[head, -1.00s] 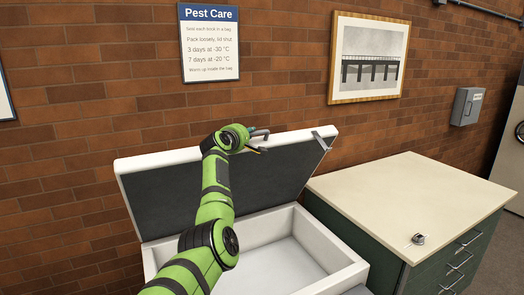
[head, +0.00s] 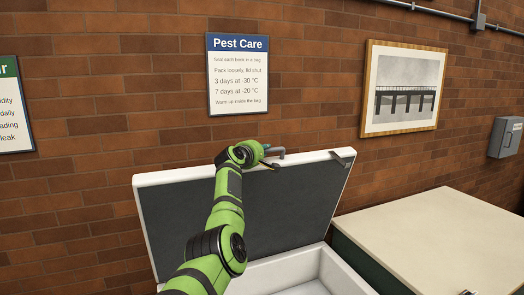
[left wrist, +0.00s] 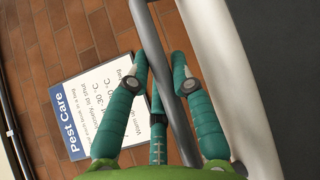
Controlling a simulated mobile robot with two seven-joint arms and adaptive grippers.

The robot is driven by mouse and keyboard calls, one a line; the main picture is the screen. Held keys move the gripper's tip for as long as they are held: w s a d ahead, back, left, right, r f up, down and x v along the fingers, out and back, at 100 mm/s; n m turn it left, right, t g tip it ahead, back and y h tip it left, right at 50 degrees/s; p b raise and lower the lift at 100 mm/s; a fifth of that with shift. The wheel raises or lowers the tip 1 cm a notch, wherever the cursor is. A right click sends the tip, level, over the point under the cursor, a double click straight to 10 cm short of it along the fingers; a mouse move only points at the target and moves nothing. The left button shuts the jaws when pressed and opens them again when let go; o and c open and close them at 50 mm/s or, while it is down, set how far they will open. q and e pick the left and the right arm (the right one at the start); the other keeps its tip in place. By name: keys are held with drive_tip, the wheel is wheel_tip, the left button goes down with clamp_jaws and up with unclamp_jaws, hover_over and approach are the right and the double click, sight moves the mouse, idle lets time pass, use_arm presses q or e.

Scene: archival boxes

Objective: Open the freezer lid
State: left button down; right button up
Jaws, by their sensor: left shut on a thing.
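The freezer lid (head: 170,215), with a white rim and dark grey inner face, stands raised and steeply tilted toward the brick wall. The white freezer body (head: 300,277) shows below it, its inside partly in view. My left gripper (head: 274,157) is at the lid's top edge. In the left wrist view, the teal fingers of my left gripper (left wrist: 162,70) are shut around a grey bar handle (left wrist: 155,45), beside the lid's white edge (left wrist: 225,75). My left arm hides part of the lid. My right gripper is not in view.
A cream-topped cabinet (head: 430,230) stands just right of the freezer. A Pest Care sign (head: 238,75), a framed bridge picture (head: 404,88) and a grey box (head: 505,138) are on the brick wall behind.

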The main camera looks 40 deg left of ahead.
use_arm(q)
drive_tip(key=c, duration=1)
unclamp_jaws()
drive_tip(key=shift+f, duration=0.15)
drive_tip(key=shift+c, duration=0.2)
drive_tip(key=shift+s, duration=0.1)
drive_tip(key=v, duration=1.1)
drive_tip(key=shift+s+d, duration=0.15)
drive_tip(key=shift+s, duration=0.2)
